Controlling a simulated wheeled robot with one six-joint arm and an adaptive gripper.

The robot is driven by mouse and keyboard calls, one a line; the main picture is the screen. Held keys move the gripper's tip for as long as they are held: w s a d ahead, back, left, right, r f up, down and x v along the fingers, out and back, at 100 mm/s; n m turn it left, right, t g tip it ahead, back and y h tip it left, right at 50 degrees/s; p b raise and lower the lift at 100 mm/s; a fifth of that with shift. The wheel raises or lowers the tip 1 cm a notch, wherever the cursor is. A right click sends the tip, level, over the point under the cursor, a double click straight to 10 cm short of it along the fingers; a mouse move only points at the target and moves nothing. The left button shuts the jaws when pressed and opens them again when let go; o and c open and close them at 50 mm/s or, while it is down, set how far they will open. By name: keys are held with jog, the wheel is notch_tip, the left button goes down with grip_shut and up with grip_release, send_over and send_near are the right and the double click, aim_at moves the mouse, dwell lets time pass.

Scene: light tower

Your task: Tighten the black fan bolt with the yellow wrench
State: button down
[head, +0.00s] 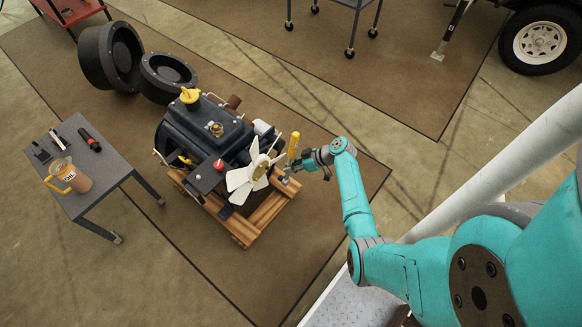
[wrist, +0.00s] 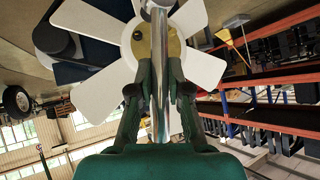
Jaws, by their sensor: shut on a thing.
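The yellow wrench (head: 293,145) is held upright in front of the fan, its yellow handle end up. In the wrist view its silver shaft (wrist: 160,70) runs between the dark green fingers of my gripper (wrist: 160,88), which are shut on it. My gripper (head: 312,163) is just right of the white fan (head: 248,176) in the head view. The fan also fills the upper wrist view (wrist: 100,98), with a brass-coloured hub (wrist: 139,42) partly behind the shaft.
The dark engine (head: 200,130) sits on a wooden stand (head: 243,229). A small grey table (head: 110,168) at left holds an oil jug (head: 70,176) and small dark items. Open floor lies in front of the stand.

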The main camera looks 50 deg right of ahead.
jog(key=shift+w+r, duration=0.1)
jog(key=w+a+n+h, duration=0.3)
jog(key=w+a+h, duration=0.1)
jog(key=a+h, duration=0.2)
jog(key=shift+w+a+f+h, duration=0.4)
jog(key=shift+h, duration=0.3)
dwell(0.8)
jog(key=shift+w, duration=0.7)
dwell(1.3)
dwell(0.5)
jog(key=shift+w+d+r+y, duration=0.1)
jog(key=shift+d+r+y, duration=0.3)
jog(key=shift+y, duration=0.2)
jog(key=shift+d, duration=0.15)
